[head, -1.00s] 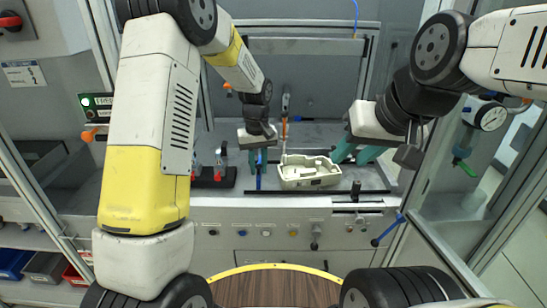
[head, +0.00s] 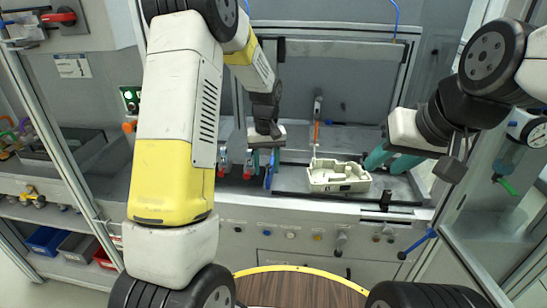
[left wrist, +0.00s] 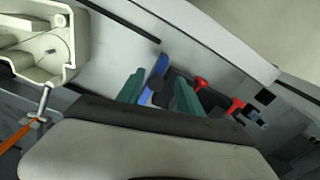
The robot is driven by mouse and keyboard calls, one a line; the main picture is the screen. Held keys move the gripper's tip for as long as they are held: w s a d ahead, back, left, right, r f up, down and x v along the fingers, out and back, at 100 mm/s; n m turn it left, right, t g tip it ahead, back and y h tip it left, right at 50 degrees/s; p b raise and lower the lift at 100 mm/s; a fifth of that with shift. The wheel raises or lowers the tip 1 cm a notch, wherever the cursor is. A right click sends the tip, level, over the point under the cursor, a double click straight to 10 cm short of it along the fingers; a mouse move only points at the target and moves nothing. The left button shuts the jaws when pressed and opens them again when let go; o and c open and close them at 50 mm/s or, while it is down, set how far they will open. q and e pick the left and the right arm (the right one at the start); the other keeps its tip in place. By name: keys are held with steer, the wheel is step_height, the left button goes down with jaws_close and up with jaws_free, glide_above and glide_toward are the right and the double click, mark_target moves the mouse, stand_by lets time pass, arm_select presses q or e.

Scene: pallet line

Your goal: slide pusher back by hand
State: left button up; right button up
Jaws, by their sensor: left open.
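The orange rod of what looks like the pusher (head: 316,132) stands behind the beige cast part (head: 338,179), its metal end close to the part. In the left wrist view the orange rod (left wrist: 16,137) and the beige part (left wrist: 35,45) show at the left. My left gripper (head: 264,161) is open, left of the part; its teal fingers (left wrist: 160,90) point down around or above a blue bar (left wrist: 157,66). Whether they touch it I cannot tell. My right gripper (head: 391,160) has teal fingers apart, empty, right of the part.
Red-topped clamps (left wrist: 201,83) stand close to my left gripper. A dark rail (head: 350,199) runs along the bench's front edge. A gauge (head: 536,133) and green lever stand at the right. Bins (head: 75,245) sit on the lower left shelf.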

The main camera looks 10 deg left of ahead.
arm_select(q)
steer(key=shift+r, duration=0.1)
step_height(320, 180, up, 7)
steer(key=shift+f, duration=0.1)
steer(key=shift+r, duration=0.45)
steer(key=shift+s+r, duration=0.1)
steer(key=shift+r, duration=0.15)
steer(key=s+a+r+m+t+h, duration=0.1)
steer(key=s+a+r+t, duration=0.15)
steer(key=s+r, duration=0.8)
steer(key=s+r+m+t, duration=0.1)
steer(key=s+t, duration=0.1)
steer(key=s, duration=0.5)
steer(key=s+r+m+t+h, duration=0.1)
steer(key=s, duration=0.7)
steer(key=shift+r+m+t, duration=0.25)
steer(key=shift+m+t, duration=0.05)
steer(key=shift+t, duration=0.05)
